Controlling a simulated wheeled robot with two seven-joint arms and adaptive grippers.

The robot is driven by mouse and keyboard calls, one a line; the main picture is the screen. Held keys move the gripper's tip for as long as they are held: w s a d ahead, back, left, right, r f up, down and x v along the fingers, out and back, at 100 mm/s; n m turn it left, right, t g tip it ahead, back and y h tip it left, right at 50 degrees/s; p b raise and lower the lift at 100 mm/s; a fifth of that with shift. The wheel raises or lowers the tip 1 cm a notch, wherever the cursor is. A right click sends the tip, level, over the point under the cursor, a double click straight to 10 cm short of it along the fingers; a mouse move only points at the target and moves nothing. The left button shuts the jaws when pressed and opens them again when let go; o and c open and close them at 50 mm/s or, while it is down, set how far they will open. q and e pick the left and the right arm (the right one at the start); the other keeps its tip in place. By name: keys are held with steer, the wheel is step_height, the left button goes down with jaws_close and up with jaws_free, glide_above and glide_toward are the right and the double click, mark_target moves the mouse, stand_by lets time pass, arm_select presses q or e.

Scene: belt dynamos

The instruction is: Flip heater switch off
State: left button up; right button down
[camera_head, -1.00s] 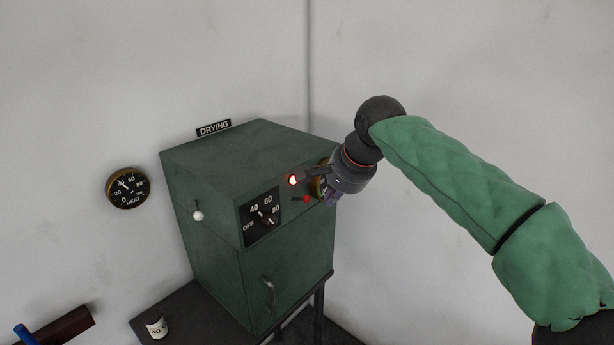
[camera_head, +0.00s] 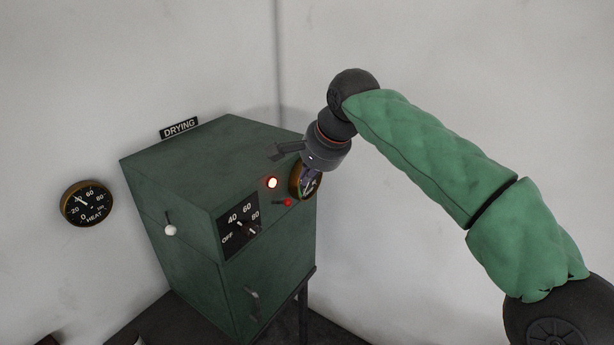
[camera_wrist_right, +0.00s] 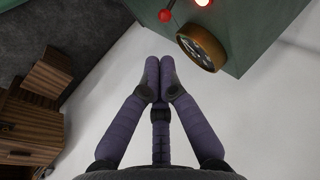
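A green drying cabinet (camera_head: 180,170) stands against the wall. Its front has a small red-knobbed switch lever (camera_head: 287,202), just below a glowing red lamp (camera_head: 272,183). The red knob (camera_wrist_right: 165,16) also shows at the top of the right wrist view. My right gripper (camera_head: 308,180) is beside the cabinet's front, in front of a round brass-rimmed gauge (camera_head: 294,182) and right of the lever. In the right wrist view its purple fingers (camera_wrist_right: 159,78) meet at the tips, with nothing between them, apart from the knob. My left gripper is out of view.
A selector dial plate (camera_head: 238,226) marked OFF, 40, 60, 80 is left of the lever. A white-knobbed lever (camera_head: 171,229) is on the cabinet's left side. A HEAT gauge (camera_head: 87,203) hangs on the wall. Wooden furniture (camera_wrist_right: 35,115) shows in the wrist view.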

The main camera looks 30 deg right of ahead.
mark_target(291, 204)
steer(key=x, duration=1.1)
steer(key=shift+f, duration=0.15)
steer(key=shift+b, duration=0.3)
step_height(291, 204, down, 7)
steer(key=s+m+t+y+b, duration=0.1)
steer(key=t+b, duration=0.6)
steer(key=b, duration=1.6)
steer(key=shift+s+d+y, duration=0.2)
steer(key=shift+d+y, duration=0.1)
steer(key=shift+y, duration=0.5)
steer(key=shift+r+p, duration=0.7)
steer(key=shift+r, duration=0.05)
